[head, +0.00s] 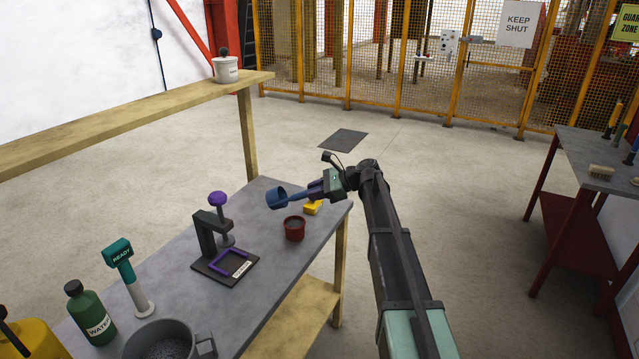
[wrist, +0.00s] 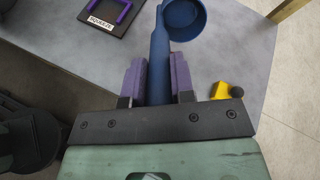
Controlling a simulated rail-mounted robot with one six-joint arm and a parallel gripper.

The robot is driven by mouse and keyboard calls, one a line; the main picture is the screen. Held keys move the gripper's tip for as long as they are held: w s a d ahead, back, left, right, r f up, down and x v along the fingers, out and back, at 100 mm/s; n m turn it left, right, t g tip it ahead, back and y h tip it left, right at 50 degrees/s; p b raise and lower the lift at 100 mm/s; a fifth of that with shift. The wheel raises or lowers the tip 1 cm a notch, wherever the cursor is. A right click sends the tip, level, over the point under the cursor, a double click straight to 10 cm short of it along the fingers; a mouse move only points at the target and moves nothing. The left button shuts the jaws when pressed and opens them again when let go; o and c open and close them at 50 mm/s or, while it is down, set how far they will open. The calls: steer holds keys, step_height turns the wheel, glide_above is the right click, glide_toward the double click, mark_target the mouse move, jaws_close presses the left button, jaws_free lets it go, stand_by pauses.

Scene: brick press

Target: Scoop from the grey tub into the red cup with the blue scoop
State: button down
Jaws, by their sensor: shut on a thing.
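My gripper (head: 322,188) is shut on the handle of the blue scoop (head: 277,198) and holds it above the bench. In the wrist view the purple fingers of my gripper (wrist: 159,82) stand either side of the handle of the scoop (wrist: 159,62). The scoop's bowl looks tilted, and I see only blue inside it. The grey tub (head: 204,346) is at the bench's near end, holding grey grains, partly cut off.
A press (head: 208,235) with a purple knob stands left of the cup. A yellow object (head: 313,208) lies behind the cup. A ready post (head: 131,280) and a green water bottle (head: 88,315) stand near the tub. A shelf (head: 130,118) runs behind the bench.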

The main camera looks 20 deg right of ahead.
steer(key=r+p, duration=0.1)
steer(key=a+r+h+p, duration=0.1)
steer(key=p, duration=0.1)
steer(key=shift+w+r, duration=0.2)
steer(key=a+r+g+h+p, duration=0.1)
steer(key=h+p, duration=0.1)
steer(key=p, duration=0.1)
steer(key=w+a+r+g+h+p, duration=0.1)
steer(key=a+h+p, duration=0.1)
steer(key=p, duration=0.1)
steer(key=w+a+r+h+p, duration=0.1)
steer(key=a+p, duration=0.1)
steer(key=p, duration=0.1)
steer(key=shift+w+a+g+h, duration=0.15)
steer(key=shift+a+g+h, duration=0.05)
steer(key=shift+g+h, duration=0.2)
steer(key=a+h, duration=0.1)
steer(key=a, duration=0.1)
steer(key=w+a+f+g+h, duration=0.1)
steer(key=h, duration=0.1)
steer(key=w+a+g+h, duration=0.1)
steer(key=a+h, duration=0.1)
steer(key=shift+w+a+f+p, duration=0.2)
steer(key=shift+a+p, duration=0.1)
steer(key=shift+a, duration=0.05)
step_height(320, 180, up, 4)
steer(key=p, duration=0.4)
steer(key=shift+s+d, duration=0.15)
